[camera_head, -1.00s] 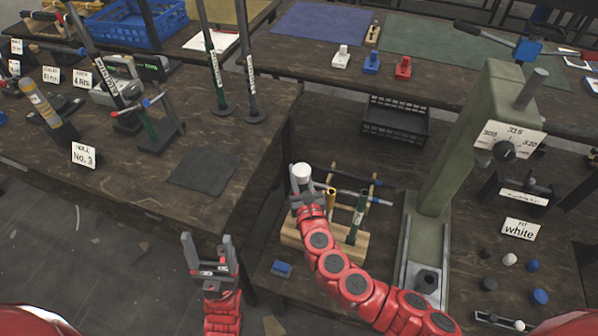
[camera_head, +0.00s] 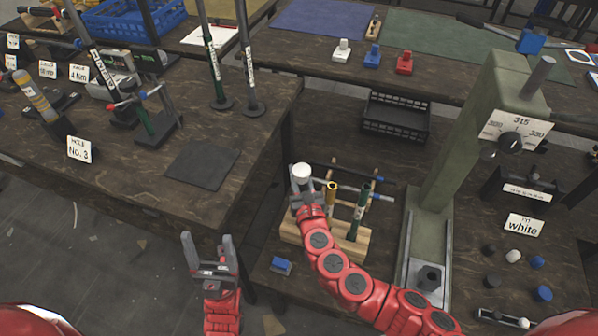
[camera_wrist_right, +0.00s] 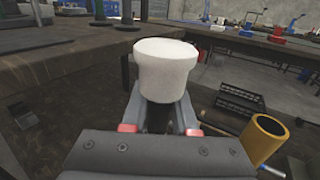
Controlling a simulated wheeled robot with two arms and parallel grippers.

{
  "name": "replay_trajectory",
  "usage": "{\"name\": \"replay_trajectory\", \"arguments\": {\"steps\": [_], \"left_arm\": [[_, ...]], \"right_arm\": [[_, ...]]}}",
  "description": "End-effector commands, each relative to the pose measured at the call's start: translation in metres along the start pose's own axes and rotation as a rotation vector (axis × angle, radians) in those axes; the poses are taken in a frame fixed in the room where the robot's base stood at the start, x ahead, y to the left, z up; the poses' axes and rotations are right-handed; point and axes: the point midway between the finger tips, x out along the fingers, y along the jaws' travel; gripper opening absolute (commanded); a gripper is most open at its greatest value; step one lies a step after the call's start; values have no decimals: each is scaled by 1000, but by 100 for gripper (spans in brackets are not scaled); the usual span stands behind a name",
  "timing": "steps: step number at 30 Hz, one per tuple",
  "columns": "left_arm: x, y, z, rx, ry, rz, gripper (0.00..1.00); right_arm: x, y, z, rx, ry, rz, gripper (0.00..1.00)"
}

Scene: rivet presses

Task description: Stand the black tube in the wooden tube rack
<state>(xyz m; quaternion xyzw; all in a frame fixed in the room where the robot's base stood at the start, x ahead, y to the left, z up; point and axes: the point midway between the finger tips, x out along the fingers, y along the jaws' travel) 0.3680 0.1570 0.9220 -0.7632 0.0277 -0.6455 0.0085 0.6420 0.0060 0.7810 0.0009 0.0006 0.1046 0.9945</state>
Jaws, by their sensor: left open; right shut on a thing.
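My right gripper (camera_head: 307,198) is shut on the black tube (camera_wrist_right: 157,118), which has a wide white cap (camera_head: 301,171). The cap stands above the fingers and is large in the right wrist view (camera_wrist_right: 166,68). Only a dark strip of the tube shows between the fingers; its lower end is hidden. The wooden tube rack (camera_head: 289,232) is on the low table, partly hidden by my right arm. A yellow tube (camera_head: 332,187) and a green tube (camera_head: 359,212) stand at it. Whether the held tube is in or above the rack, I cannot tell. My left gripper (camera_head: 208,247) is open and empty, left of the rack.
A green press (camera_head: 453,165) stands right of the rack. A black crate (camera_head: 396,117) is behind it. A small blue block (camera_head: 281,266) lies in front of the rack. The left bench (camera_head: 225,150) carries a dark mat (camera_head: 202,164) and several upright tools.

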Motion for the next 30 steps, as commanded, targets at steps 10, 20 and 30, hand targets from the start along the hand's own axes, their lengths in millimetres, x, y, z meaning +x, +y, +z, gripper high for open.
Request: {"name": "replay_trajectory", "arguments": {"steps": [10, 20, 30], "left_arm": [[-3, 0, 0, 0, 0, 0, 71], [-3, 0, 0, 0, 0, 0, 71], [-4, 0, 1, 0, 0, 0, 71]], "right_arm": [[0, 0, -3, 0, -1, 0, 62], [-2, 0, -3, 0, 0, 1, 62], [-60, 1, -5, -4, 3, 5, 62]]}}
